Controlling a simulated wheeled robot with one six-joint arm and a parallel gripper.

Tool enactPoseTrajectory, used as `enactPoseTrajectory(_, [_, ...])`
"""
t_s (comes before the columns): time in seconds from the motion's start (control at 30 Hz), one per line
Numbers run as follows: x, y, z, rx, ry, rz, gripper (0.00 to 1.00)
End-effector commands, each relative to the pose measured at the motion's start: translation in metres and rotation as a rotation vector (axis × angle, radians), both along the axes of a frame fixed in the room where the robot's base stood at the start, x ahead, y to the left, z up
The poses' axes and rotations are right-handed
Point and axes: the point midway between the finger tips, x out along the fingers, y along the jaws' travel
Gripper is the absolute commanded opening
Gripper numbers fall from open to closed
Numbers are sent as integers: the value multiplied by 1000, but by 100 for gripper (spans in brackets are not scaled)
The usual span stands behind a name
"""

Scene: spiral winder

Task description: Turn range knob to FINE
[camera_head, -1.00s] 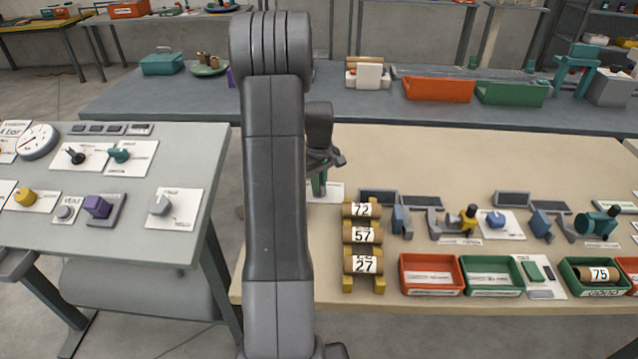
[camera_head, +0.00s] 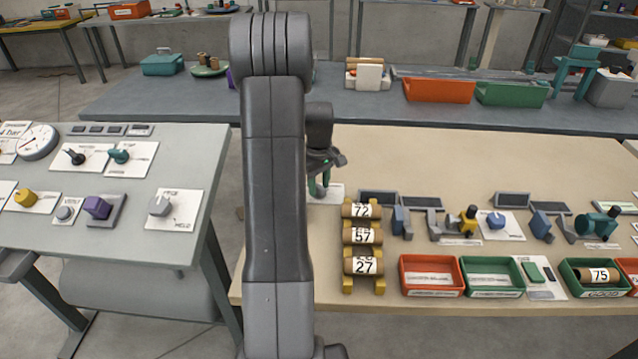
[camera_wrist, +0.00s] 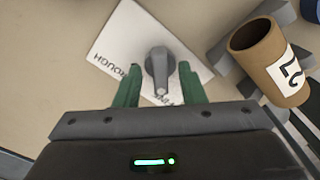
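The range knob (camera_wrist: 160,68) is grey, with a pale mark at its lower end in the wrist view. It sits on a white plate (camera_wrist: 128,42) lettered ROUGH on the left side; a partly hidden word beginning "FIN" is at the lower edge. The pointer end faces down in the picture, close to the "FIN" lettering. My gripper (camera_wrist: 159,72) has green fingers, one on each side of the knob, with gaps visible. In the head view my gripper (camera_head: 319,183) is low over the plate (camera_head: 336,192), and my arm hides the knob.
In the head view a rack of numbered tubes (camera_head: 362,237) is just in front. Red (camera_head: 431,291) and green (camera_head: 492,292) trays lie to the right.

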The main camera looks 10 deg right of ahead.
Motion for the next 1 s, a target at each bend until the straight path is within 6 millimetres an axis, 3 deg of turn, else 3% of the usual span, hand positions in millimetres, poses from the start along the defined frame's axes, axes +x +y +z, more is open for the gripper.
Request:
enactPoseTrajectory(0.17, [1,0,15,0,-4,0,36])
enactPoseTrajectory(0.5, [1,0,91,-1,-5,0,36])
enactPoseTrajectory(0.7, [1,0,125,0,-4,0,36])
enactPoseTrajectory(1.0, [0,0,138,0,-1,0,36])
